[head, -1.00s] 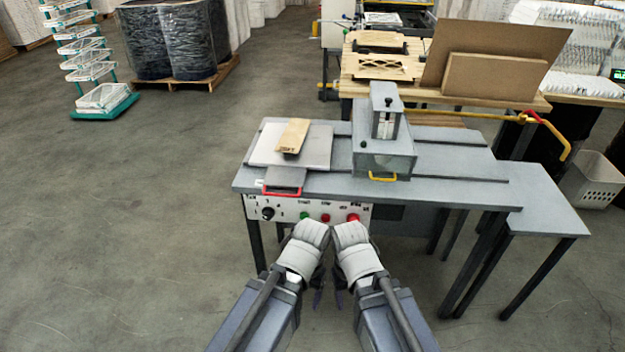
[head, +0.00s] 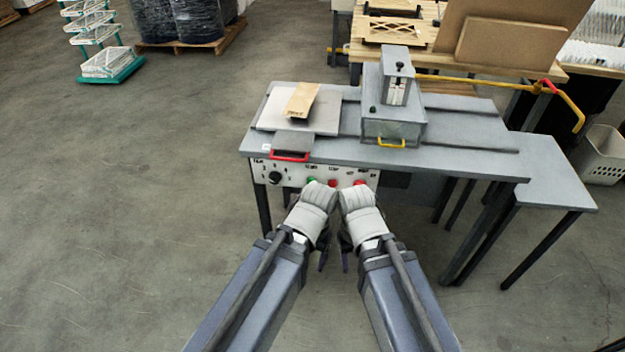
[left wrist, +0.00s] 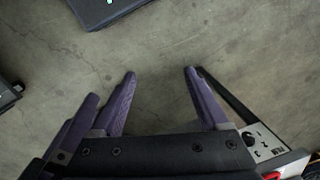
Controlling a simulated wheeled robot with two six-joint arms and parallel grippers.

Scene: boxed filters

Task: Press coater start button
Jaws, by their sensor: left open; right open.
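The coater (head: 470,155) is a grey bench with a white control panel (head: 294,179) on its front edge. The panel has a black knob (head: 275,178), a green button (head: 311,181) and red buttons (head: 360,182). My left gripper (head: 322,259) and right gripper (head: 344,260) hang close together in front of and below the panel, apart from it. My wrists cover part of the panel's lower edge. In the left wrist view, my left gripper (left wrist: 160,73) is open and empty above the floor, and a panel corner (left wrist: 262,142) shows at lower right. My right gripper is open.
A wooden piece (head: 301,99) lies on a light plate (head: 325,119) with a red handle (head: 290,156). A grey unit (head: 393,120) with a yellow handle stands beside it. A white basket (head: 600,156) is at right.

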